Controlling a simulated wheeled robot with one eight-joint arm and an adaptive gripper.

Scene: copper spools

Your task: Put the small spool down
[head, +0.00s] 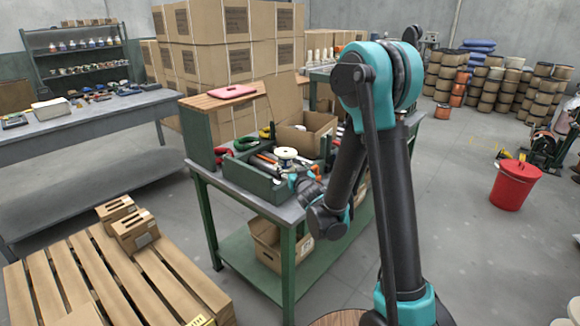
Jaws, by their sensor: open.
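The small spool (286,154), with a pale round top, shows upright at the green open toolbox (244,177) on the workbench. Its lower part and what it rests on are hard to make out. My gripper (300,178) is at the end of my arm, just in front of and below the spool in the picture. It is open, small and partly hidden by the wrist. I cannot tell whether its fingers touch the spool.
A cardboard box (319,124) stands open behind the toolbox. Red and dark tools lie around it. A pink item (233,92) lies on a wooden-topped shelf at left. A pallet (130,270) and a red bin (513,187) stand on the floor.

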